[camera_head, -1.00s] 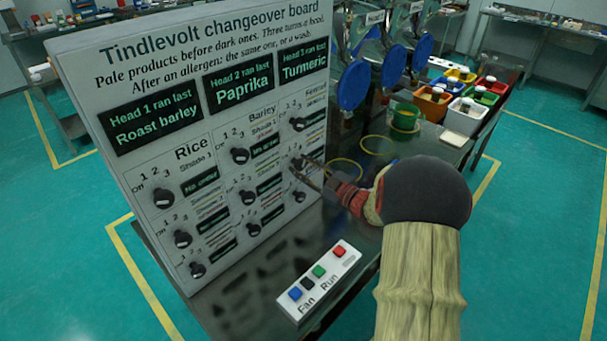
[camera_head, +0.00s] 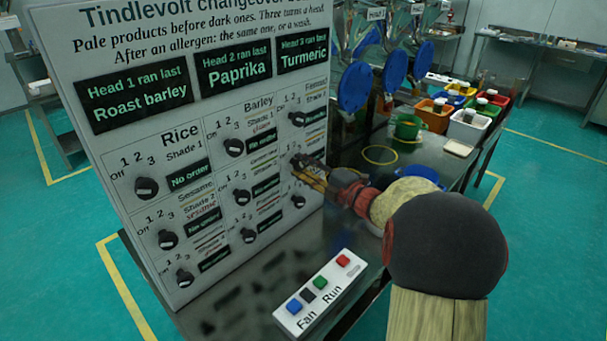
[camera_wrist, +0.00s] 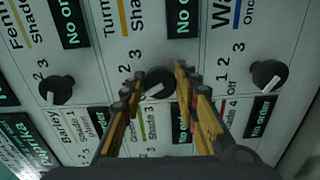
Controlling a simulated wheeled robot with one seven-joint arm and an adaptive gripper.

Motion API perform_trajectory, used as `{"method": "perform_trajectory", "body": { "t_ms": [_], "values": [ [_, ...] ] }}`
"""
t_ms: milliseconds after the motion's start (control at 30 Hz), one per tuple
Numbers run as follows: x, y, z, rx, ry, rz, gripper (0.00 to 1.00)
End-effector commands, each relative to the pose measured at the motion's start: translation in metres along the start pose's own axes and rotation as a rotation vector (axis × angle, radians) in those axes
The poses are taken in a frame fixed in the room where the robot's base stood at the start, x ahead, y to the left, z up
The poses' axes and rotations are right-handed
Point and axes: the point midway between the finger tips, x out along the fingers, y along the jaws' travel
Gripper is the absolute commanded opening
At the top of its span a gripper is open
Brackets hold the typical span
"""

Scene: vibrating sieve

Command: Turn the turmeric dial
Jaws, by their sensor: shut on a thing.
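The turmeric dial (camera_wrist: 158,83) is a round black knob with a white pointer mark, under a label reading "Turm" in the wrist view. My gripper (camera_wrist: 157,78) has one finger on each side of this dial and is shut on it. In the head view my gripper (camera_head: 303,166) meets the board at the middle row of the right column, and its fingers hide the dial there. The changeover board (camera_head: 90,66) stands upright. The dial's exact setting is hard to read, as the fingers cover part of its scale.
The fenugreek dial (camera_wrist: 55,88) and the wash dial (camera_wrist: 267,75) sit close on either side in the wrist view. A button box (camera_head: 318,293) lies on the bench below. Blue-lidded machines (camera_head: 355,87) and coloured bins (camera_head: 467,122) stand behind my arm.

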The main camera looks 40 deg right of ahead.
Motion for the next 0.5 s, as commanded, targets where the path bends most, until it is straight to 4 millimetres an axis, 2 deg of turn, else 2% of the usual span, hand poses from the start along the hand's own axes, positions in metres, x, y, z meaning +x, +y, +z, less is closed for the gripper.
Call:
{"method": "perform_trajectory", "body": {
  "t_ms": [500],
  "values": [
    [0.0, -0.0012, -0.0008, -0.421, 0.002, -0.004, 0.05]
  ]
}}
